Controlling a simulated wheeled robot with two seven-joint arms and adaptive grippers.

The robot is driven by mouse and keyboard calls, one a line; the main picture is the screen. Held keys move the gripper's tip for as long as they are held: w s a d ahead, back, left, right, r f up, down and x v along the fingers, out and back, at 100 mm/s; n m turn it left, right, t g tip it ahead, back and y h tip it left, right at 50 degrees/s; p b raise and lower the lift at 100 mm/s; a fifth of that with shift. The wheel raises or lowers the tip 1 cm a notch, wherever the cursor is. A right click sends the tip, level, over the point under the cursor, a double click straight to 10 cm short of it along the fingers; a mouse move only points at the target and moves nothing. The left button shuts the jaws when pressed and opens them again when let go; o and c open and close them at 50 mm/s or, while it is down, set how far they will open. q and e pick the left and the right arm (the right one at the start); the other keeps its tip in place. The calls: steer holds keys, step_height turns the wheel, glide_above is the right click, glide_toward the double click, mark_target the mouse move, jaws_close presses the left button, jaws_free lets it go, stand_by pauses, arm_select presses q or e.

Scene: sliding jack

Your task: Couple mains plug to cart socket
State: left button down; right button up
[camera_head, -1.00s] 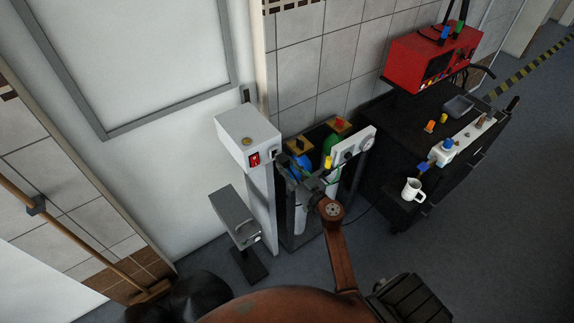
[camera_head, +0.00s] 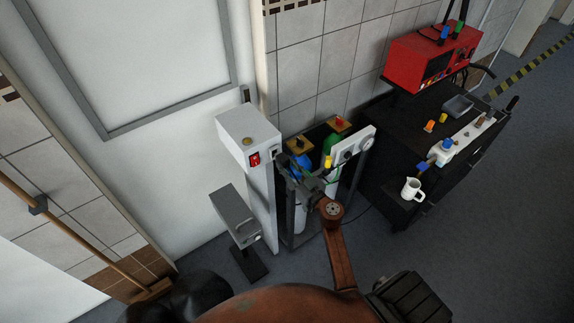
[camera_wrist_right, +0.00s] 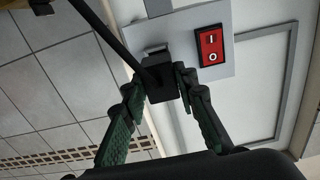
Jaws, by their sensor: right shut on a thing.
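My right gripper (camera_wrist_right: 160,85) is shut on the black mains plug (camera_wrist_right: 158,80), with one finger on each side of it. The plug's dark cable runs up and left in the wrist view. The plug's front end is close to the grey-white panel with the red rocker switch (camera_wrist_right: 211,46), beside that switch. The plug hides much of the socket area, so I cannot tell whether they touch. In the head view the white box (camera_head: 236,131) stands on a post, and my right gripper (camera_head: 283,169) is at its right side. My left gripper is not in view.
Gas cylinders, one with a green top (camera_head: 331,143), stand in a dark frame just right of the gripper. A grey box (camera_head: 233,214) on a stand is lower left. A black cart (camera_head: 400,125) with a red unit (camera_head: 432,55) and white jug (camera_head: 412,189) stands right.

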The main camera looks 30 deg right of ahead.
stand_by(0.4)
steer(key=shift+p, duration=0.5)
steer(key=shift+w+a, duration=0.1)
steer(key=shift+w, duration=1.15)
steer(key=shift+s, duration=0.1)
steer(key=shift+s+p, duration=0.7)
steer(key=shift+s, duration=0.1)
steer(key=shift+s, duration=0.1)
steer(key=shift+p, duration=0.4)
